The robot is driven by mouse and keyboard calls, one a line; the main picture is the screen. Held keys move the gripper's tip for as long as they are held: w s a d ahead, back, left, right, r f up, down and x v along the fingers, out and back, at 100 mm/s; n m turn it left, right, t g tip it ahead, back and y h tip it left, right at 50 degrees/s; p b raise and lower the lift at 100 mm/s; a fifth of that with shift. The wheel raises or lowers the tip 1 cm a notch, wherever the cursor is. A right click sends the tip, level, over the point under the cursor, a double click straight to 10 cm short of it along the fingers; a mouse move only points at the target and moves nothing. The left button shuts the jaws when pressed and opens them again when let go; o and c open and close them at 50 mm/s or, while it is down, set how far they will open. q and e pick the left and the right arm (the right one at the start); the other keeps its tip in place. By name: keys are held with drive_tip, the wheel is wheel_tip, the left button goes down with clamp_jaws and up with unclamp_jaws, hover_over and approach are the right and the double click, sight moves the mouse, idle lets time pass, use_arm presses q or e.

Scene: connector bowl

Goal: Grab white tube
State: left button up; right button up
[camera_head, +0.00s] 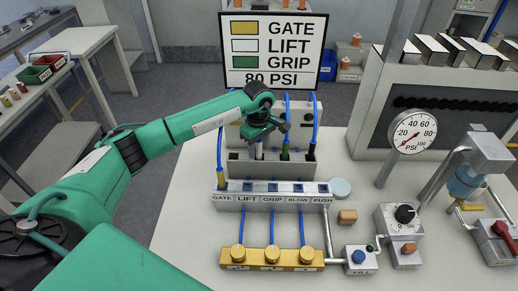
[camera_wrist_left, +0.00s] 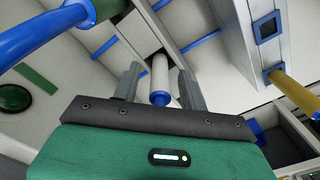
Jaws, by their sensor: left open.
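The white tube connector (camera_wrist_left: 160,74) with a blue end stands between the two fingers of my left gripper (camera_wrist_left: 159,70) in the left wrist view, with gaps visible on both sides. My left gripper is open around it. In the head view, my left gripper (camera_head: 262,133) is over the grey connector rack, and a small part of the white tube (camera_head: 259,151) shows just below it. The rest is hidden by the gripper. My right gripper is not in view.
Green (camera_head: 284,153) and black (camera_head: 311,151) connectors stand right of the white one. A gold connector (camera_head: 221,179) sits at the GATE end of the labelled port block (camera_head: 270,200). A gold manifold (camera_head: 271,258) is in front. A gauge (camera_head: 412,132) stands right. Blue hoses hang close by.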

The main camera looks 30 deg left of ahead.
use_arm(q)
drive_tip(key=shift+f, duration=0.2)
clamp_jaws()
drive_tip(key=shift+r, duration=0.1)
